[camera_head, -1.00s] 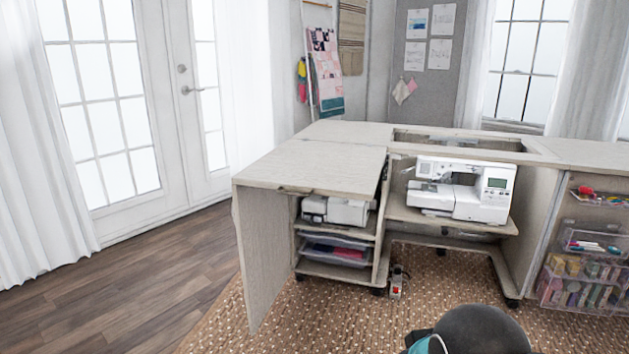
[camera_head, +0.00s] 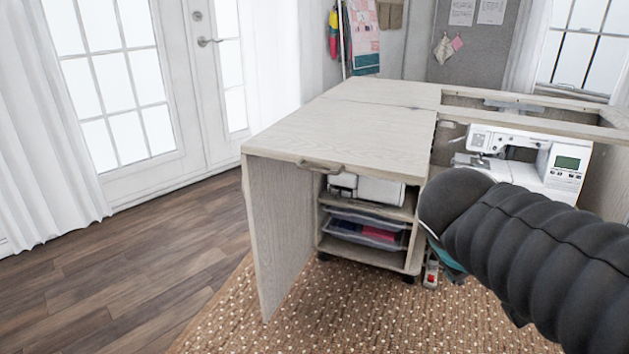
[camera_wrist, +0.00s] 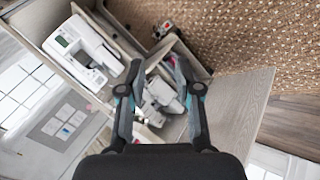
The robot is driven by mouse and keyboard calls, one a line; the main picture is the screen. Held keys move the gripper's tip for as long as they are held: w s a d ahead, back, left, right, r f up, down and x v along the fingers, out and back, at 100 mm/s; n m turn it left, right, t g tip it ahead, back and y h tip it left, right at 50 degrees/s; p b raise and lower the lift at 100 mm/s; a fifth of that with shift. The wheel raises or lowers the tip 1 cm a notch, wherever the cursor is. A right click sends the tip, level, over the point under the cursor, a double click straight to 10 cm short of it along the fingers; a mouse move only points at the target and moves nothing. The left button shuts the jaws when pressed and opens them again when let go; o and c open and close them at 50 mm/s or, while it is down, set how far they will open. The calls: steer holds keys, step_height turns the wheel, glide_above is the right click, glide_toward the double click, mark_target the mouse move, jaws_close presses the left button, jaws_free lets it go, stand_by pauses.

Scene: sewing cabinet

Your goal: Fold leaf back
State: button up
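The wood-grain leaf (camera_head: 345,130) lies flat and level at the left of the sewing cabinet in the head view. A handle (camera_head: 320,166) sits at its front edge. An upright panel (camera_head: 280,225) stands under its left side. My gripper (camera_wrist: 158,62) is open and empty in the wrist view, its two fingers spread apart. The wrist view looks down at a tilt past the fingers to the cabinet shelves. A pale wood panel (camera_wrist: 235,112) shows right of the fingers; I cannot tell whether it is the leaf or the upright panel.
A white sewing machine (camera_head: 558,165) stands in the cabinet's right bay, also seen in the wrist view (camera_wrist: 85,48). Shelves under the leaf hold another machine (camera_head: 366,190) and plastic trays (camera_head: 365,232). A red-and-white pedal (camera_head: 431,274) lies on the rug. Floor at left is clear.

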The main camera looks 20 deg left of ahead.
steer(key=w+a+r+n+t+b, duration=0.2)
steer(key=w+a+n+t+b, duration=0.25)
steer(key=a, duration=0.85)
steer(key=n+t+y, duration=0.2)
steer(key=n+t, duration=0.2)
steer(key=n, duration=0.1)
glide_toward(313, 169)
steer(key=b+x, duration=0.1)
steer(key=x, duration=0.9)
steer(key=shift+w+f, duration=0.15)
steer(key=shift+w, duration=0.05)
jaws_close()
